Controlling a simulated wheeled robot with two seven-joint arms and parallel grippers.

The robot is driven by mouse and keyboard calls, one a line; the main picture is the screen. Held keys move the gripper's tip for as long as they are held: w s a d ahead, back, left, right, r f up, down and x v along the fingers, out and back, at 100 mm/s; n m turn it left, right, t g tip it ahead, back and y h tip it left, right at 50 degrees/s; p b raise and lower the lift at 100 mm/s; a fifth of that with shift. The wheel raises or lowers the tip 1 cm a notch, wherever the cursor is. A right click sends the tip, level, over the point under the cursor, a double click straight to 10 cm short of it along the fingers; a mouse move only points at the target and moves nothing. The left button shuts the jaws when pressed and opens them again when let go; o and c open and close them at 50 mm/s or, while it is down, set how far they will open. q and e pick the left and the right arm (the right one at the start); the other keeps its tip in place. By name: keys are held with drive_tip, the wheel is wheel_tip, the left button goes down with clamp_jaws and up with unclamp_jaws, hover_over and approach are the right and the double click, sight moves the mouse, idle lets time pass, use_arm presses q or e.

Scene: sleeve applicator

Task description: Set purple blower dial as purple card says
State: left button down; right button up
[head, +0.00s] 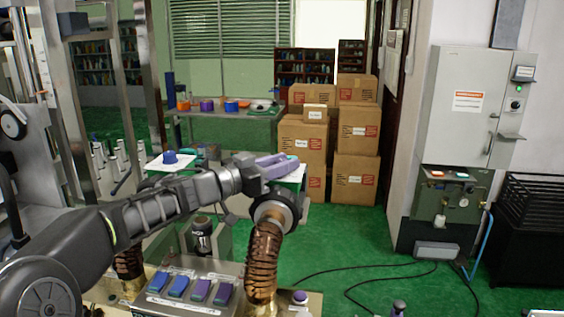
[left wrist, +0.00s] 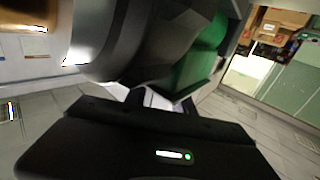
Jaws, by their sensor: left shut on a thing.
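A dark round blower head (head: 277,207) with a pale ring sits on top of a ribbed copper hose (head: 263,265) in the head view. My left gripper (head: 262,187) reaches to this head from the left and is shut on a small part of it, which I take as the dial. The dial and its marks are hidden behind the gripper. A purple blower part (head: 280,164) shows just behind the gripper. In the left wrist view a large dark rounded body (left wrist: 150,40) fills the space beyond the jaws. I cannot make out the purple card. My right gripper is not in view.
A metal panel with blue and purple blocks (head: 200,290) stands left of the hose. A blue part (head: 170,157) rests on a white surface further back. Cardboard boxes (head: 355,130) are stacked behind. A grey cabinet (head: 465,105) stands at right. Black cables (head: 370,280) cross the green floor.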

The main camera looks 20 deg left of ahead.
use_arm(q)
drive_tip(key=shift+y, duration=0.3)
drive_tip(key=c, duration=1.1)
unclamp_jaws()
drive_tip(key=shift+o, duration=0.2)
drive_tip(key=b+v, duration=0.1)
drive_tip(key=v, duration=0.7)
drive_tip(key=shift+w, duration=0.1)
